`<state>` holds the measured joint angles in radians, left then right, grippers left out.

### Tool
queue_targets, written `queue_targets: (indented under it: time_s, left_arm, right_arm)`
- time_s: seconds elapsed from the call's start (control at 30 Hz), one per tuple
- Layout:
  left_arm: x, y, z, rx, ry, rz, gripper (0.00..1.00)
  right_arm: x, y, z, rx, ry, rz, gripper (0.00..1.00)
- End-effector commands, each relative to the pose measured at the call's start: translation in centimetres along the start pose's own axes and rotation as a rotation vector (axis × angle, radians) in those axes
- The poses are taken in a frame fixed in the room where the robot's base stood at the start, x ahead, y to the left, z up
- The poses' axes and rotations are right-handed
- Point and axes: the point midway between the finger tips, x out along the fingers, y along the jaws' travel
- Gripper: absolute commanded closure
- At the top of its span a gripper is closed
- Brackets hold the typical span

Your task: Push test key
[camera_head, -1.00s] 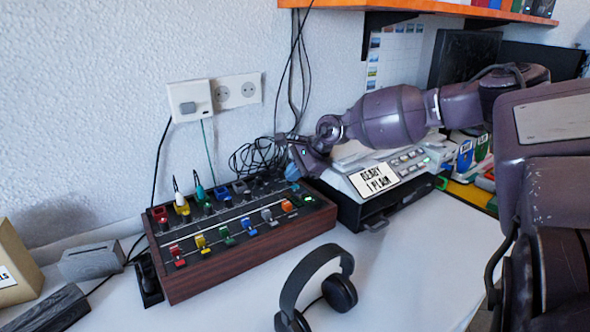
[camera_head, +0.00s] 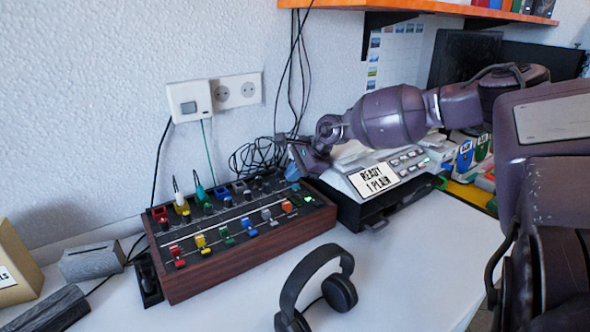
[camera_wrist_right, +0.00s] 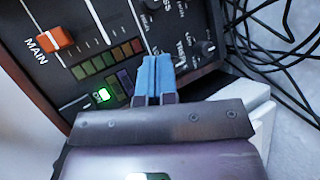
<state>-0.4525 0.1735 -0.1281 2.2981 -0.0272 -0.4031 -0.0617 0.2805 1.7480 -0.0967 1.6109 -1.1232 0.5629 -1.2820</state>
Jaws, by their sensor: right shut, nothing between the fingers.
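The mixing console (camera_head: 240,254) has a wooden case, coloured slider caps and a dark top, and stands on the desk by the wall. It also fills the upper left of the right wrist view (camera_wrist_right: 84,20). A label that seems to read TEST (camera_wrist_right: 181,56) shows just right of my fingertips; no key is clearly visible by it, and the fingers may cover it. My right gripper (camera_wrist_right: 157,78) is shut and empty, its blue fingertips together over the console's right end. In the head view the right gripper (camera_head: 293,172) is small at the console's back right corner. My left gripper is out of view.
A device with a READY display (camera_head: 375,180) stands close right of the console. Black cables (camera_head: 258,155) lie behind. Headphones (camera_head: 318,290) lie in front. An orange MAIN slider (camera_wrist_right: 57,38) and a lit green button (camera_wrist_right: 103,95) are near the fingers.

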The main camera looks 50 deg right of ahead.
Motion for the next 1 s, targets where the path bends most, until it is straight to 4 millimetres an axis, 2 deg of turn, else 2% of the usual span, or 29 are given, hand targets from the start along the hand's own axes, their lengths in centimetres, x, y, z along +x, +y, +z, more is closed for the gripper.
queue_targets:
  time_s: [1.0]
  left_arm:
    - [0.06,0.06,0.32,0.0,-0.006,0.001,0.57]
  right_arm:
    - [0.69,0.38,-0.38,0.0,0.0,0.0,1.0]
